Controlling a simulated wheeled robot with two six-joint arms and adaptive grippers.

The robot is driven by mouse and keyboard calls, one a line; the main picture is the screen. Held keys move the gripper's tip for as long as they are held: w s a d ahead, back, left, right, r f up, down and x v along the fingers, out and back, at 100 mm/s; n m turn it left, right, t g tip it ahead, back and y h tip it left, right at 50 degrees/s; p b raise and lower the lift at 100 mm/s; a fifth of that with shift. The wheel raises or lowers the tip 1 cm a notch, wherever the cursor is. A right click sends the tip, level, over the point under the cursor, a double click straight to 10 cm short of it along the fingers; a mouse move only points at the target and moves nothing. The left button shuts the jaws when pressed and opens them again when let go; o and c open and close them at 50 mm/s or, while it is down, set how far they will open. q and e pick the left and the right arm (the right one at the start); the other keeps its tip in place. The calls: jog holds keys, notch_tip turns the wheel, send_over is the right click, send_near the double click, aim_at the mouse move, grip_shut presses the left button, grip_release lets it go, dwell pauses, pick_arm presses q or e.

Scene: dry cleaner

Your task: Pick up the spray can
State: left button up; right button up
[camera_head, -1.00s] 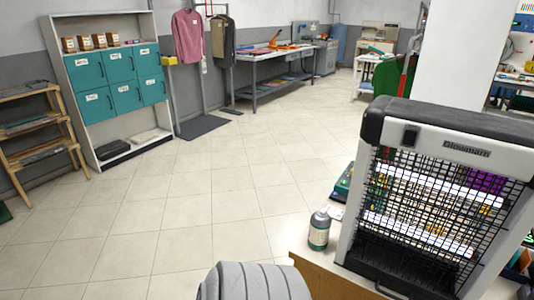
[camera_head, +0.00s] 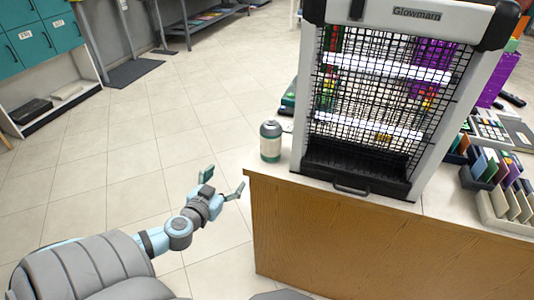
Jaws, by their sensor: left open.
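The spray can (camera_head: 270,142) is a short cylinder with a grey top and a pale label with a green band. It stands upright at the left end of the wooden counter (camera_head: 330,228), left of the heater-like caged unit. My left gripper (camera_head: 222,181) is open and empty. In the picture it is below and left of the can, clear of it, off the counter's left side. My right gripper is not in view.
The caged unit (camera_head: 385,100) labelled Glowmarn stands on the counter right beside the can. Card holders (camera_head: 497,190) and a calculator-like device (camera_head: 490,128) lie at the right. Open tiled floor (camera_head: 110,150) lies to the left.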

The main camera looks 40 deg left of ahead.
aim_at(265, 141)
pick_arm(q)
jog(key=w+d+r+t+h, duration=0.2)
jog(key=d+r+t, duration=0.1)
jog(key=d+r, duration=0.4)
jog(key=w, duration=0.3)
jog(key=w+a+r, duration=0.1)
jog(key=w, duration=0.2)
jog(key=w+a+r, duration=0.1)
jog(key=w, duration=0.2)
jog(key=shift+w, duration=0.1)
jog(key=w+p, duration=0.2)
jog(key=w, duration=0.1)
jog(key=w+a+p, duration=0.1)
jog(key=w, duration=0.1)
jog(key=shift+r, duration=0.35)
jog(key=shift+f, duration=0.2)
jog(key=c, duration=1.4)
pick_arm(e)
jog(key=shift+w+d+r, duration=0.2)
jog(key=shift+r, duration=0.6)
